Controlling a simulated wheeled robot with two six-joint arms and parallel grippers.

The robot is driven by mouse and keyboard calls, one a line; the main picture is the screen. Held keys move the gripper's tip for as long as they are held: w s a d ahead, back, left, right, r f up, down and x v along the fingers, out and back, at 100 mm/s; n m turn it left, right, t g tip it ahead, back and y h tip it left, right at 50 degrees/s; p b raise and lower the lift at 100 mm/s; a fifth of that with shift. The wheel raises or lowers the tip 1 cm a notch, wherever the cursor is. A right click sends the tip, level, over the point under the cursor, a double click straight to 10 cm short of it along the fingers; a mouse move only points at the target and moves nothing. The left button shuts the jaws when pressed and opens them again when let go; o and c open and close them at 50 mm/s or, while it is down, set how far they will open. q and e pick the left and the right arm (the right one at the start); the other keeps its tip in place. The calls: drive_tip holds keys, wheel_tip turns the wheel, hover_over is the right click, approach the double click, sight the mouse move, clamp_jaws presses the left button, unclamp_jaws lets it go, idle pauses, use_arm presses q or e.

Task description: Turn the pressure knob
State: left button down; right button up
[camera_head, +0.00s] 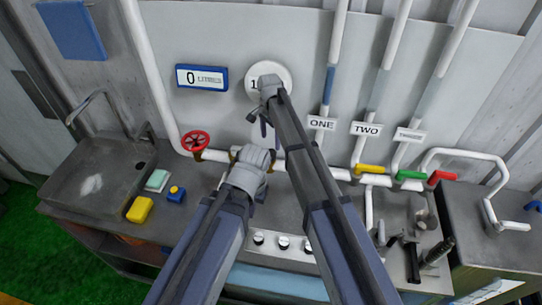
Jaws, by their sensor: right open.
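A white round dial (270,68) with a dark "1" at its left is on the grey back wall; my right wrist covers its lower middle. No part is clearly labelled as the pressure knob, so I cannot tell whether this dial is it. My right gripper (262,117) is open, just below and in front of the dial; contact cannot be made out. My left gripper (251,163) is lower, in front of the horizontal white pipe. Its fingers are mostly hidden, so its opening cannot be told.
A blue-framed display (202,78) reads 0, left of the dial. A red valve wheel (195,141) sits on the pipe. Yellow (371,169), green (411,175) and red (441,177) handles are at right. A sink (100,178), sponges and small white counter knobs (283,242) are below.

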sight(271, 152)
wheel_tip(271, 152, down, 7)
drive_tip(key=b, duration=0.5)
drive_tip(key=shift+r, duration=0.2)
drive_tip(key=c, duration=1.4)
